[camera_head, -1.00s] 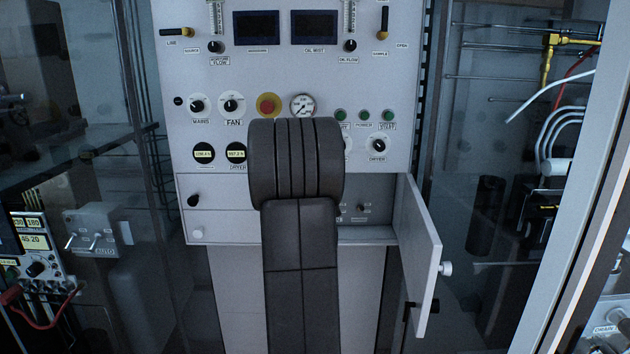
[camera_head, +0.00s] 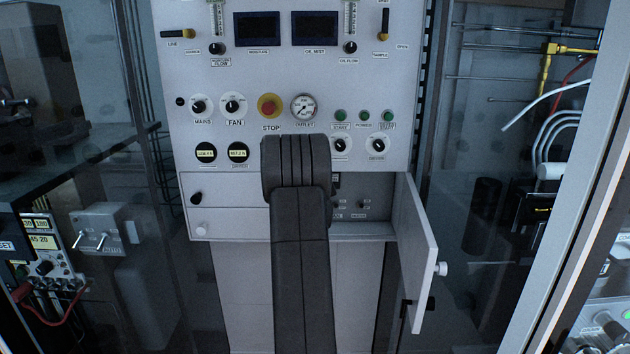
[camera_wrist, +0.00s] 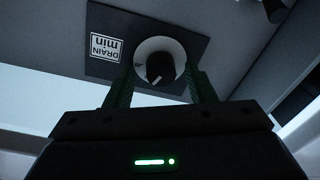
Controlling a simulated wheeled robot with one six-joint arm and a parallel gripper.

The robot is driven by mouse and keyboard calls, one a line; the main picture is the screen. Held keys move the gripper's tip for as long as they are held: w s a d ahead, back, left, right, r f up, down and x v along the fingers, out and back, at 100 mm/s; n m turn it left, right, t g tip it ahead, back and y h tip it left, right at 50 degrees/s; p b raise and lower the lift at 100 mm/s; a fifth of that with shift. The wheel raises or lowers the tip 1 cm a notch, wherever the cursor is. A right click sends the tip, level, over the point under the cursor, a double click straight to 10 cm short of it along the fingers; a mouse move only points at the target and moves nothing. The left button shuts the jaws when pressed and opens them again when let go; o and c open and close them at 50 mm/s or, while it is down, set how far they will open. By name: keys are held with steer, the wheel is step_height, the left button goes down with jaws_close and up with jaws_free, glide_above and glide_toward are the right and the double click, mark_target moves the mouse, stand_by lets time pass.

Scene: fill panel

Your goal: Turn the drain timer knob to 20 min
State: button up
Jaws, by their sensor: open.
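The drain timer knob (camera_wrist: 160,68) is a dark round knob with a white pointer line, on a pale round dial. It sits on a dark plate (camera_wrist: 112,22) marked "DRAIN min", which appears upside down in the wrist view. My gripper (camera_wrist: 160,92) is open, its two fingers either side of the dial's lower part in that view. I cannot tell whether they touch the knob. The dial's numbers are too small to read. In the head view my arm hides the knob and gripper, in front of the open compartment (camera_head: 376,186) of the panel.
The compartment's white door (camera_head: 419,245) stands open to the right of my arm, with a round pull on its outer side. The panel (camera_head: 215,120) above carries other knobs, a red stop button (camera_head: 269,105) and a gauge (camera_head: 304,107). Glass-walled cabinets stand on both sides.

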steer(key=c, duration=1)
steer(key=shift+f+b, duration=0.15)
steer(key=shift+b, duration=0.4)
steer(key=m+b, duration=0.1)
steer(key=b, duration=0.2)
steer(key=shift+f+m, duration=0.2)
steer(key=shift+m, duration=0.2)
steer(key=m+b, duration=0.1)
steer(key=b, duration=0.2)
steer(key=shift+m, duration=0.3)
steer(key=m+b, duration=0.3)
steer(key=b, duration=0.2)
steer(key=shift+d+r+m+b, duration=0.1)
steer(key=shift+r+m+b, duration=0.05)
steer(key=shift+m+b, duration=0.55)
steer(key=shift+r+m+b, duration=0.15)
steer(key=shift+m+b, duration=0.4)
steer(key=shift+m, duration=0.15)
